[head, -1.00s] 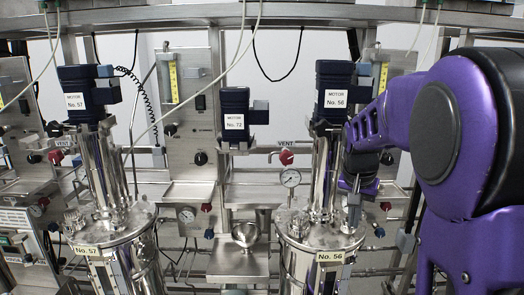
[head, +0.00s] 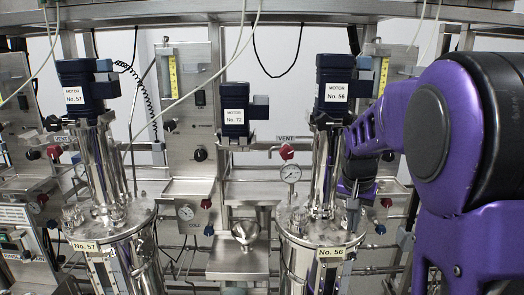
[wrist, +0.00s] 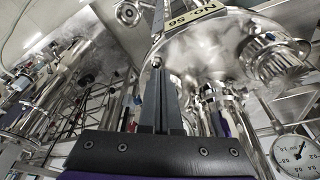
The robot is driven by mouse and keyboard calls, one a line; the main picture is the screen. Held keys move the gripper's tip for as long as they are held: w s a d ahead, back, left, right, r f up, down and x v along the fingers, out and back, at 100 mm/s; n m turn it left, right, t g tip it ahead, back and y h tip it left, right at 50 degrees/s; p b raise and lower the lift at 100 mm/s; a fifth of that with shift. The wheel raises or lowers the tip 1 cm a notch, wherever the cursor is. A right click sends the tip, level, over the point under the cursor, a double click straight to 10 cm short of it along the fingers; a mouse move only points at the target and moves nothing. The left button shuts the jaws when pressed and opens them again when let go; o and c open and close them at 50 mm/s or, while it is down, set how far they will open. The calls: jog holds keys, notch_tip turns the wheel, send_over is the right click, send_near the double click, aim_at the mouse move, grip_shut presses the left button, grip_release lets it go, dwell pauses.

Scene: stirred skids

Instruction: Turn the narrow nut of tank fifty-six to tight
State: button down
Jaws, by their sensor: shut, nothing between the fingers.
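Tank fifty-six has a round steel lid (head: 300,232) with a "No. 56" plate (head: 331,253) at its front edge. The "No. 56" plate also shows at the top of the wrist view (wrist: 195,18). My gripper (head: 351,222) points down over the right side of the lid. In the wrist view its dark fingers (wrist: 158,72) are together and empty, with tips at the lid's rim. A small bright nut-like piece (wrist: 157,62) shows right at the tips; I cannot tell whether they touch it. A larger ribbed fitting (wrist: 275,60) sits on the lid farther right.
Motor No. 56 (head: 335,92) stands on a steel column above the lid, close left of my arm. A pressure gauge (head: 290,173) and a red vent handle (head: 287,152) are behind-left. Tank fifty-seven (head: 120,225) stands to the left, with a steel tray (head: 238,262) between.

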jog(key=shift+w+a, duration=0.2)
jog(key=shift+a, duration=0.05)
dwell(0.4)
jog(key=shift+w+a+p, duration=0.3)
jog(key=shift+a+p, duration=0.3)
jog(key=shift+p, duration=0.1)
jog(key=shift+w+a+p, duration=0.3)
jog(key=shift+w, duration=0.05)
jog(key=shift+a, duration=0.1)
jog(key=shift+s+a, duration=0.2)
jog(key=shift+s, duration=0.05)
jog(key=w+p+v, duration=0.1)
jog(key=p+v, duration=0.3)
jog(key=v, duration=0.1)
jog(key=shift+d+r+p, duration=0.3)
jog(key=shift+r+p, duration=0.05)
jog(key=shift+r, duration=0.2)
